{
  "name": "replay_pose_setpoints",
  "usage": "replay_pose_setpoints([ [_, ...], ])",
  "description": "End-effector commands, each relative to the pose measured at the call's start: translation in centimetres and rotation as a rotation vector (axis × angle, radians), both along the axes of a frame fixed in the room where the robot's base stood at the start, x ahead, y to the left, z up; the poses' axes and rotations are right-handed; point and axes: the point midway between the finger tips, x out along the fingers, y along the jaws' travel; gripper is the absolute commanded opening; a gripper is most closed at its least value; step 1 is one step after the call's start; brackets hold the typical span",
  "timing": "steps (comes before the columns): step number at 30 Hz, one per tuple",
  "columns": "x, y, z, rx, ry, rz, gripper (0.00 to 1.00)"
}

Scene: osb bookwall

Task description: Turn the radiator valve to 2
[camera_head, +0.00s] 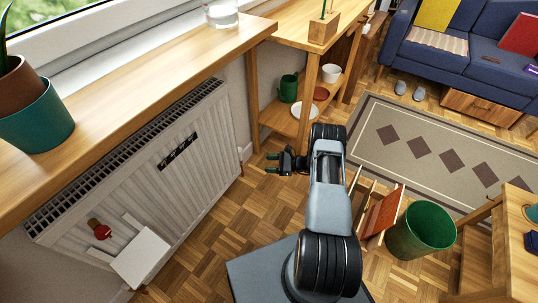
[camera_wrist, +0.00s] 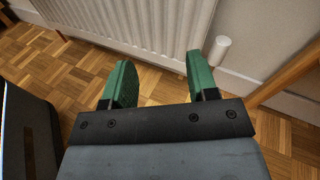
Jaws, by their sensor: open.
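The white ribbed radiator (camera_head: 205,140) hangs under the wooden sill at the left in the head view; its lower part shows in the wrist view (camera_wrist: 130,22). A small white cylinder (camera_wrist: 219,47), which looks like the valve knob, stands by the radiator's right end, just beyond my right finger. No number on it can be read. My gripper (camera_head: 272,163) is open and empty, right of the radiator and apart from it. In the wrist view, its green fingers (camera_wrist: 158,64) are spread, with floor and radiator beyond.
A red and brass object (camera_head: 101,230) and a white box-like piece (camera_head: 140,258) are at the radiator's left. A wooden shelf (camera_head: 283,122) stands behind my gripper. A green bin (camera_head: 422,230) is at right. Parquet floor (camera_head: 215,215) in front of the radiator is clear.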

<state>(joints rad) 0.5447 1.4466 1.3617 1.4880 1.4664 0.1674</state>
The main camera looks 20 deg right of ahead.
Motion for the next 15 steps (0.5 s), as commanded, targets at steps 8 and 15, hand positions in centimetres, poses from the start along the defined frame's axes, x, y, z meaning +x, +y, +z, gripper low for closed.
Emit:
replay_pose_setpoints([
  [8, 0.4, 1.3, 5.7, -0.088, -0.029, 0.106, 0.54],
  [15, 0.4, 1.9, 8.4, -0.138, -0.044, 0.165, 0.54],
])
